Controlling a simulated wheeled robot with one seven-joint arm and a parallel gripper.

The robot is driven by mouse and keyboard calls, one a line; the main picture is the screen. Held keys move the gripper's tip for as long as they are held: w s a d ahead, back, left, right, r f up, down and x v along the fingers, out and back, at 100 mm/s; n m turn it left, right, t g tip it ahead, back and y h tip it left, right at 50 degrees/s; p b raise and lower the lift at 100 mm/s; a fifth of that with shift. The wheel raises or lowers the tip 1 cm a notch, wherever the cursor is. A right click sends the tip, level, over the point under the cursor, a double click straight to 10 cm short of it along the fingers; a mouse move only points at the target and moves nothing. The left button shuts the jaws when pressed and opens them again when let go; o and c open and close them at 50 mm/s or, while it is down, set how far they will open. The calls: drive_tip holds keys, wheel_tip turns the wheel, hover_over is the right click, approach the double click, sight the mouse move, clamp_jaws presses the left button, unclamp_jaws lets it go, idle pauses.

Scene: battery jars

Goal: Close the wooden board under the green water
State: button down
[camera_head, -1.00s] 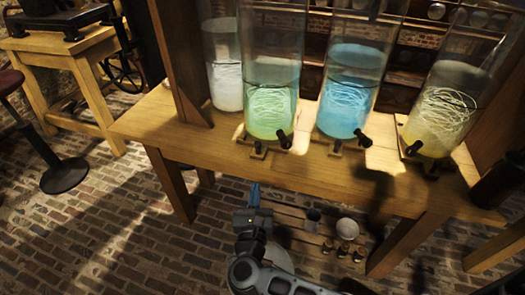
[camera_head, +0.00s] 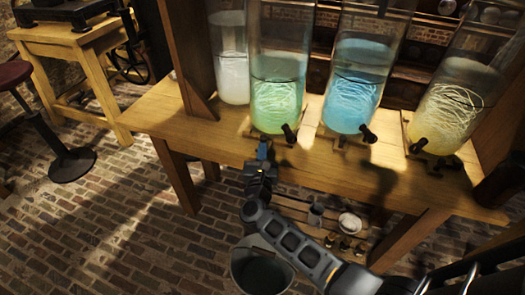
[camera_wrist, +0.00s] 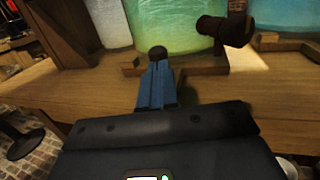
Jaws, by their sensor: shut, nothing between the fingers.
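The jar of green water (camera_head: 275,95) stands on the wooden table, with a dark tap (camera_head: 289,132) at its lower front. Its base also shows in the wrist view (camera_wrist: 170,22). A small wooden board (camera_head: 262,133) lies under the front of this jar; in the wrist view the board (camera_wrist: 203,63) shows a dark round knob (camera_wrist: 158,53) at its front. My gripper (camera_head: 262,150) is at the table's front edge below the green jar. In the wrist view its blue fingers (camera_wrist: 157,85) are together, pointing at the knob and partly overlapping it. I cannot tell whether they touch.
A blue-water jar (camera_head: 352,85) and a yellow one (camera_head: 447,110) stand to the right, a pale one (camera_head: 232,60) to the left. The green jar's tap (camera_wrist: 222,30) is close right of my fingers. A bucket (camera_head: 260,268) is on the floor below my arm.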

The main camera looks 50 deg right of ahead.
sight(268, 132)
drive_tip(key=shift+w+d+f+b, duration=0.1)
drive_tip(key=shift+d+b, duration=0.15)
drive_tip(key=shift+b, duration=0.1)
drive_tip(key=d+b, duration=0.1)
drive_tip(key=w+d+b, duration=0.1)
drive_tip(key=d, duration=0.1)
drive_tip(key=shift+w, duration=0.1)
drive_tip(key=shift+w+d, duration=0.1)
drive_tip(key=shift+d, duration=0.2)
drive_tip(key=shift+a, duration=0.1)
